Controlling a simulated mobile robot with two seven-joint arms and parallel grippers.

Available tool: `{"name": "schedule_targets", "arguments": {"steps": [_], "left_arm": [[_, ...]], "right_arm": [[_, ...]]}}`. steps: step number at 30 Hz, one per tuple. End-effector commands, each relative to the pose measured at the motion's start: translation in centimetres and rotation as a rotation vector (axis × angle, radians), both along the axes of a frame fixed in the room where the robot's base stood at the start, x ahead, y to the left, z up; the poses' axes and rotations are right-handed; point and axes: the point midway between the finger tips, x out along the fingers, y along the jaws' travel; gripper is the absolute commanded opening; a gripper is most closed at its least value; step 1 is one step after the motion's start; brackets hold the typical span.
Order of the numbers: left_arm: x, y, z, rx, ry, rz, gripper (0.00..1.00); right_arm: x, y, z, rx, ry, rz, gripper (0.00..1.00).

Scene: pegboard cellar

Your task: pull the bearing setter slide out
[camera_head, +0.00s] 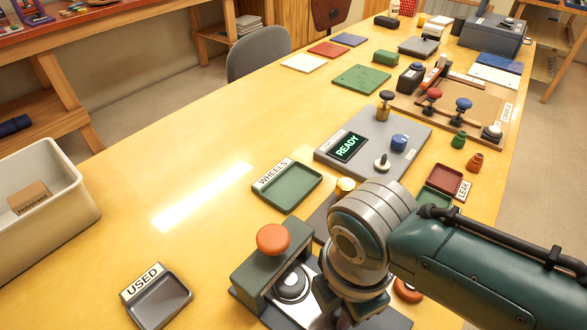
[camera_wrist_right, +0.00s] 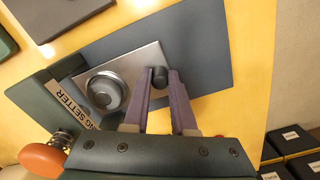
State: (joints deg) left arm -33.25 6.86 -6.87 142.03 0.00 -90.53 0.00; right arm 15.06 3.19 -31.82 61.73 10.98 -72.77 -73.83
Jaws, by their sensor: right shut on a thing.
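The bearing setter is a dark green press (camera_head: 262,262) with an orange round knob (camera_head: 273,238), at the bottom of the head view. Its labelled body (camera_wrist_right: 48,92) is at the left of the right wrist view. Its slide is a silver plate (camera_wrist_right: 138,65) carrying a round metal seat (camera_wrist_right: 106,91), which lies clear of the body. The slide also shows in the head view (camera_head: 305,268), partly hidden by my arm. My right gripper (camera_wrist_right: 160,84) is shut on the small dark slide knob (camera_wrist_right: 159,73) at the plate's outer end. My left gripper is not in view.
A green WHEELS tray (camera_head: 290,188), a grey USED tray (camera_head: 160,302) and a grey READY console (camera_head: 372,140) stand around the setter. A red-lined tray (camera_head: 443,180) is right of the console.

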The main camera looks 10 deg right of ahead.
Motion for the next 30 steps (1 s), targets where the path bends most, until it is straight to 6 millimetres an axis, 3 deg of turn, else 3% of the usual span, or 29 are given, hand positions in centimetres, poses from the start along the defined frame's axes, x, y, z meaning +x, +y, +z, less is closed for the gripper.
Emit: {"name": "schedule_targets", "arguments": {"steps": [1, 6, 12, 20, 21, 29, 30], "left_arm": [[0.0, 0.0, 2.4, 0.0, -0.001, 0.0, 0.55], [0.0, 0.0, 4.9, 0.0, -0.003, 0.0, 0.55], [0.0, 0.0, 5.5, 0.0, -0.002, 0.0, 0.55], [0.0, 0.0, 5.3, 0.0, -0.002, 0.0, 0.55], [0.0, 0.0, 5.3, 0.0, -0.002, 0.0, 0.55], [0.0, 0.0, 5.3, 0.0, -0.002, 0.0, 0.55], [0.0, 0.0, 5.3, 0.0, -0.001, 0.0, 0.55]], "right_arm": [[-1.5, -1.2, 1.0, -0.009, 0.011, -0.001, 0.0], [-4.8, -3.8, 0.6, -0.01, 0.01, 0.0, 0.0], [-6.3, -5.0, 0.1, -0.006, 0.006, 0.001, 0.0], [-6.4, -5.0, 0.0, -0.006, 0.009, -0.001, 0.0], [-6.4, -5.0, 0.0, -0.007, 0.009, -0.001, 0.25], [-6.4, -5.0, 0.0, -0.005, 0.007, -0.001, 0.55], [-6.3, -5.0, 0.0, -0.005, 0.006, -0.001, 0.55]]}}
